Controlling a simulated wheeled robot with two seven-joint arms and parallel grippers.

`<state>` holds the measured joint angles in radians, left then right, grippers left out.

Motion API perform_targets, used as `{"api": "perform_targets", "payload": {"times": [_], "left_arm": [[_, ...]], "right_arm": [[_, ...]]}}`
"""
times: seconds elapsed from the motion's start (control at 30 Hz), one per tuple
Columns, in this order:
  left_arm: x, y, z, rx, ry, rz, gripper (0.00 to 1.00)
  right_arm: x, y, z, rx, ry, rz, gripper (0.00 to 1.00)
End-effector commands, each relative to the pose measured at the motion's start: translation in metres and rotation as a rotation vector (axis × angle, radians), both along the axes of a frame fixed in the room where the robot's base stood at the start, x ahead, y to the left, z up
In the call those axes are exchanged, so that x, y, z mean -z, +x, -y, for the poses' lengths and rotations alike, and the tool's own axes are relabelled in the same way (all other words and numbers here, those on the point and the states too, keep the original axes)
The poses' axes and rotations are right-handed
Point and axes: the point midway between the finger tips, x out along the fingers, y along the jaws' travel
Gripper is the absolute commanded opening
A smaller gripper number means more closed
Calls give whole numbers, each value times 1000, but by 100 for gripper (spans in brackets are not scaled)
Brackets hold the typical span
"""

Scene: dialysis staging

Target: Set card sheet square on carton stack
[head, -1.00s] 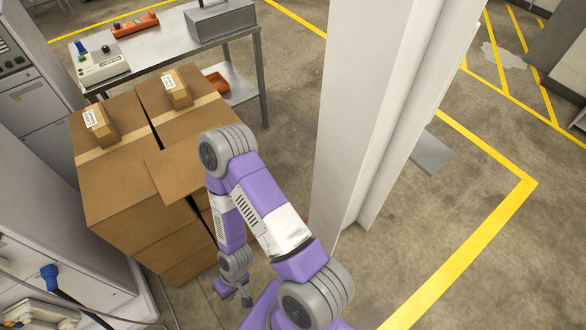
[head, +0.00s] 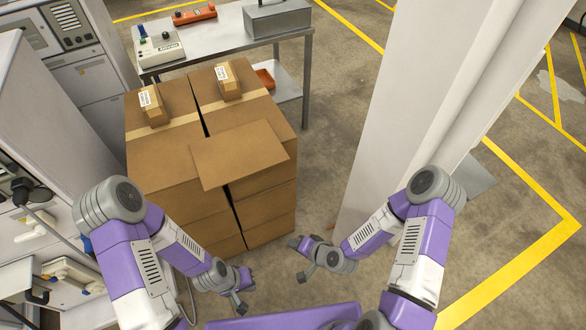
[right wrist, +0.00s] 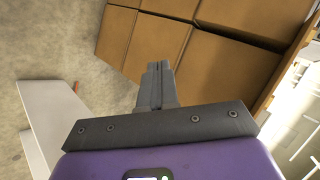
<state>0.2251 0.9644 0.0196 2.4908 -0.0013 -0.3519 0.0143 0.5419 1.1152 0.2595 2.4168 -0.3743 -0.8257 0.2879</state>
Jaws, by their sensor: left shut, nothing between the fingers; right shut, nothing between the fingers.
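The card sheet (head: 240,154) is a flat brown rectangle in the head view. It lies over the near part of the carton stack (head: 160,175), across the dark gap between its two columns. Its near edge reaches the front of the stack; whether it overhangs is hard to tell. It looks turned slightly relative to the carton edges. My left gripper (head: 243,294) is shut and empty, low in front of the stack. My right gripper (head: 301,262) is shut and empty, right of the left one and apart from the sheet. Its closed fingers also show in the right wrist view (right wrist: 158,75).
Two small labelled boxes (head: 152,105) (head: 229,80) sit on the stack's far part. A metal table (head: 225,40) with devices stands behind. Machines (head: 60,50) stand left. Floor is open between stack and pillar.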

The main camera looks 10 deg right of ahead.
Motion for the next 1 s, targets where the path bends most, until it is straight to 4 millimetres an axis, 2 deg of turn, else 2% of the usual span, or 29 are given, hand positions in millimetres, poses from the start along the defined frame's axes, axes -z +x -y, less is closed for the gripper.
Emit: {"api": "perform_targets", "payload": {"times": [0.03,0.1,0.2,0.3,0.37,0.57,1.0], "left_arm": [[-3,0,0,0,0,0,0],[-5,0,0,0,0,0,0],[-7,0,0,0,0,0,0],[-8,0,0,0,0,0,0],[-9,0,0,0,0,0,0],[-7,0,0,0,0,0,0],[3,0,0,0,0,0,0]], "right_arm": [[-16,20,3,101,93,76,0],[-43,48,10,231,224,193,0],[-79,75,29,386,389,337,0],[-106,88,47,488,504,438,0],[-116,93,55,524,547,476,0],[-123,111,56,547,579,509,0],[-122,195,28,545,577,505,0]]}}
